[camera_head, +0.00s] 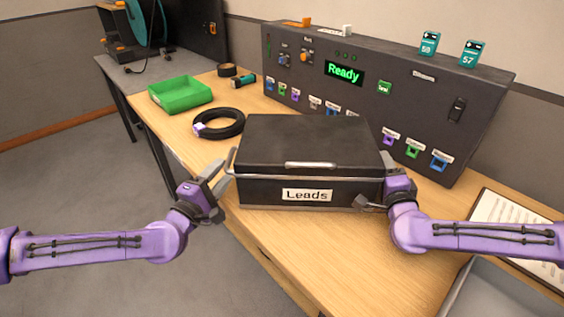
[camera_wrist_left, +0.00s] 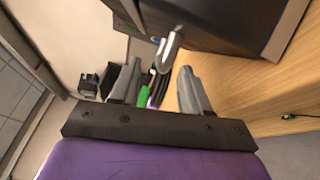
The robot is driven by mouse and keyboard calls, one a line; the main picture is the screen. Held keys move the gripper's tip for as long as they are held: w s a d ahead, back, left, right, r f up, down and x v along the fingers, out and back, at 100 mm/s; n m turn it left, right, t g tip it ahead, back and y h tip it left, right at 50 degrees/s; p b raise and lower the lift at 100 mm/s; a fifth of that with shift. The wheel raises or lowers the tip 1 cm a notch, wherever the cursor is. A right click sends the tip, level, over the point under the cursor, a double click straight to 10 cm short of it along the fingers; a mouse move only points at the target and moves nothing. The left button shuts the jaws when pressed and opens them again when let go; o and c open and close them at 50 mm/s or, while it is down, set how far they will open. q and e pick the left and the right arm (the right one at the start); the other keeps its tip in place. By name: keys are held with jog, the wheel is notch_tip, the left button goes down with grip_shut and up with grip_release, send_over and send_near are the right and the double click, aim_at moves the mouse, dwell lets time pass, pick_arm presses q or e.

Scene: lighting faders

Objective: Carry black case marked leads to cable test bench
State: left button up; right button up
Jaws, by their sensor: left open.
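The black case (camera_head: 310,145) marked "Leads" stands closed and upright on the wooden bench (camera_head: 262,238), in front of a dark panel (camera_head: 400,95) whose green display reads "Ready". It has a metal handle at each end. My left gripper (camera_head: 213,187) is open beside the left handle (camera_head: 232,162). In the left wrist view the handle (camera_wrist_left: 172,45) shows just beyond and between the parted fingers (camera_wrist_left: 158,88), with the case (camera_wrist_left: 215,22) behind. My right gripper (camera_head: 375,198) is at the case's right end, by its handle; its finger gap is hidden.
A green tray (camera_head: 180,94), a coiled black cable (camera_head: 220,134) and a small torch-like item (camera_head: 243,81) lie left of and behind the case. A clipboard with paper (camera_head: 515,225) and a grey tray (camera_head: 490,290) are at the right. A second table (camera_head: 150,72) stands at the back left.

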jog(key=shift+s, duration=0.15)
pick_arm(q)
jog(key=v, duration=0.6)
jog(key=shift+s+a, duration=0.2)
jog(key=shift+s, duration=0.2)
pick_arm(e)
jog(key=s, duration=0.7)
jog(key=shift+s+d, duration=0.1)
jog(key=shift+s, duration=0.05)
